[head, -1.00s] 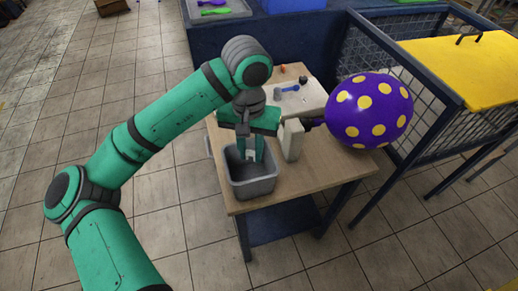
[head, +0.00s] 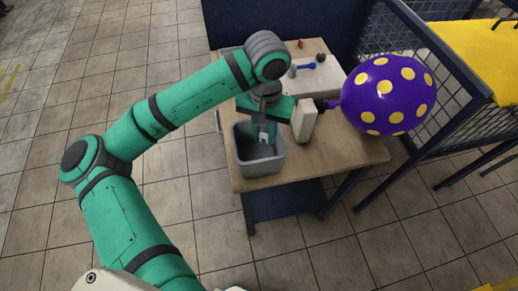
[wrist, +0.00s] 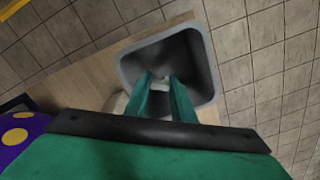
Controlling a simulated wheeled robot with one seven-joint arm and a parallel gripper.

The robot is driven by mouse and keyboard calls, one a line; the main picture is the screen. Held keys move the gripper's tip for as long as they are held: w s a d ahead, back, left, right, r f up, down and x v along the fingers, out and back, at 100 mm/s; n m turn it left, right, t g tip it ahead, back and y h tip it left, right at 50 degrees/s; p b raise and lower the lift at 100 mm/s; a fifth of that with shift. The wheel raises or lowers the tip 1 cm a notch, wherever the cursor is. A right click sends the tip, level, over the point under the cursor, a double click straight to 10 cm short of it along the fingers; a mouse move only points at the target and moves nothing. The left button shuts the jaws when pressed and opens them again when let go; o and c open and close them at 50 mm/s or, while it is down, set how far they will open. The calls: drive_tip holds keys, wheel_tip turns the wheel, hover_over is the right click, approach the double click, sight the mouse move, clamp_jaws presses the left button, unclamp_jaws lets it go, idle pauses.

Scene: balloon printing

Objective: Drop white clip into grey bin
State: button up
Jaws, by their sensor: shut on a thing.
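The grey bin (head: 262,169) stands open on the wooden table near its front left corner. My gripper (head: 266,140) points down into the mouth of the bin. In the wrist view, the gripper's two green fingers (wrist: 162,88) are shut on the small white clip (wrist: 161,81), with the dark inside of the bin (wrist: 199,60) around and below it. The clip is mostly hidden by the fingers in the head view, where only a pale bit shows.
A beige upright block (head: 304,120) stands just right of the bin. A purple balloon with yellow dots (head: 388,95) is at the table's right. A pale board with a blue tool (head: 306,66) lies at the back. A blue mesh cage (head: 425,60) borders the right side.

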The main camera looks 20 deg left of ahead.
drive_tip(key=o, duration=1)
wheel_tip(320, 180, up, 11)
drive_tip(key=shift+f, duration=0.1)
idle(0.5)
